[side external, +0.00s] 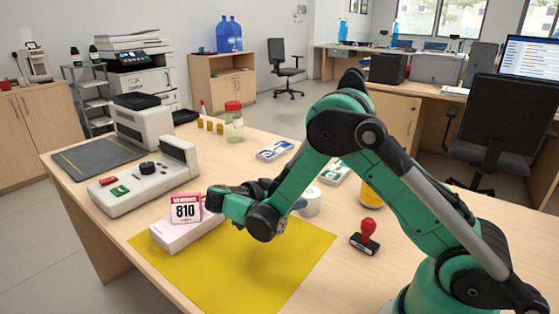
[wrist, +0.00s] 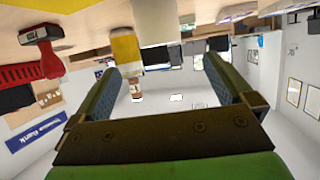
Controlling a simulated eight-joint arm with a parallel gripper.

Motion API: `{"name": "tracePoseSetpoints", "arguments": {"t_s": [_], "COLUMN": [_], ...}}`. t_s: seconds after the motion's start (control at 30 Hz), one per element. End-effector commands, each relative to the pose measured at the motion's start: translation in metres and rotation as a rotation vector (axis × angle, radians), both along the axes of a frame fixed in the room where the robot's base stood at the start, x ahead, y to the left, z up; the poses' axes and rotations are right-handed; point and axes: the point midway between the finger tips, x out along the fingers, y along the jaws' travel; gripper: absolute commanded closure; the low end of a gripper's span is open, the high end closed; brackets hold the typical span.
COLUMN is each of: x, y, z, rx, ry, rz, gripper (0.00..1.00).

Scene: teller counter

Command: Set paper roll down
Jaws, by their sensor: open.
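The white paper roll (side external: 310,203) stands on the counter near the back edge of the yellow mat, partly hidden behind my arm in the side view. My gripper (side external: 214,196) is low over the mat, to the left of the roll and apart from it, beside the number sign. In the wrist view my gripper (wrist: 165,90) shows two spread fingers with nothing held between them. I cannot make out the roll with certainty in the wrist view.
A number sign (side external: 186,208) on a pale box stands left of my gripper on the yellow mat (side external: 262,265). A red stamp (side external: 368,235) and a yellow cup (side external: 373,193) stand to the right. A grey device (side external: 140,183) and a lidded jar (side external: 234,125) are farther back.

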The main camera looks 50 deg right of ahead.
Motion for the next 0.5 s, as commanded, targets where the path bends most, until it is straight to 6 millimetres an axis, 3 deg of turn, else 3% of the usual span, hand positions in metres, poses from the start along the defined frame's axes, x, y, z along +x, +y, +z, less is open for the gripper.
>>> {"name": "tracePoseSetpoints", "arguments": {"t_s": [0.1, 0.27, 0.37, 0.5], "x": [0.004, 0.005, 0.006, 0.003], "y": [0.017, 0.026, 0.026, 0.029], "z": [0.007, 0.014, 0.023, 0.04], "rx": [0.0, 0.022, 0.101, 0.295], "ry": [-0.001, 0.019, 0.087, 0.247], "rz": [0.002, 0.019, 0.094, 0.321], "gripper": [0.0, 0.0, 0.0, 0.0]}}
